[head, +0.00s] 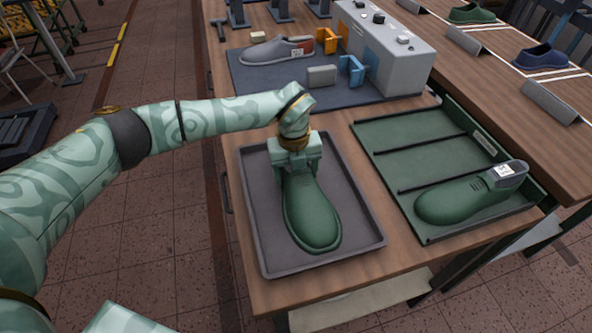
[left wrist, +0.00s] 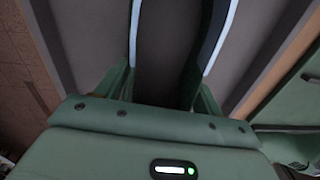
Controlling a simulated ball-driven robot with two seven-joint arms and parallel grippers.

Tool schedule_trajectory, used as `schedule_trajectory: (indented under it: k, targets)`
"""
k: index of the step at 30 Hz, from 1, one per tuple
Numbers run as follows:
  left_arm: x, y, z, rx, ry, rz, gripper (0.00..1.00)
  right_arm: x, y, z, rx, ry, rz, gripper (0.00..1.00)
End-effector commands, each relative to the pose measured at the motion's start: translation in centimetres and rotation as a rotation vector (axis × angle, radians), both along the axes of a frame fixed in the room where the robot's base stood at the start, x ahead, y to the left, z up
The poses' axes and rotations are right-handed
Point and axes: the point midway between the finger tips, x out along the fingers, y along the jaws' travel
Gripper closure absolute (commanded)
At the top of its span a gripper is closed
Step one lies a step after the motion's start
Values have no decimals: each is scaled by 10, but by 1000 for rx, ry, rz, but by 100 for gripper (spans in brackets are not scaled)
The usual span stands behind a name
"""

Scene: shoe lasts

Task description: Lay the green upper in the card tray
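A dark green upper (head: 311,220) is at the grey tray (head: 262,255), its rounded toe toward the near side. The tray is the one nearest a plain card tray. My left gripper (head: 298,178) points down at the upper's far end, with a finger on each side of it. In the left wrist view the fingers (left wrist: 166,85) stand apart, with a dark area and two pale edges between them. Contact with the upper is unclear, and so is whether the upper rests on the tray floor. My right gripper is out of view.
To the right, a green tray (head: 400,155) with dark dividers holds another green shoe form (head: 460,200) with a grey, labelled heel. Behind, a dark mat (head: 258,84) carries a grey shoe (head: 268,52) beside a grey machine (head: 395,60). Bare wood separates the trays.

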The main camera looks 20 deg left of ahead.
Motion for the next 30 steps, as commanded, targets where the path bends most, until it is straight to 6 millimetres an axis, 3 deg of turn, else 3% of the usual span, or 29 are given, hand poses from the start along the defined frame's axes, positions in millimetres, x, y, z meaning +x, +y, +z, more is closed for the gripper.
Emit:
schedule_trajectory:
  k: [1, 3, 14, 17, 24, 30]
  targets:
    - [0, 0, 0, 0, 0, 0, 21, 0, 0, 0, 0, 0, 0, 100]
    - [0, 0, 0, 0, 0, 0, 7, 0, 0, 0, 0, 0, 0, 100]
    - [0, 0, 8, 0, -1, 0, 7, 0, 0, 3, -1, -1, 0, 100]
    - [1, 1, 26, 0, -4, -1, 7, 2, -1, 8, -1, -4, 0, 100]
    - [-1, 3, 92, 0, -6, -1, 7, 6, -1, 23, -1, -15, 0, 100]
    - [-2, 5, 137, 1, -3, 1, 7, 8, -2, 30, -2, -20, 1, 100]
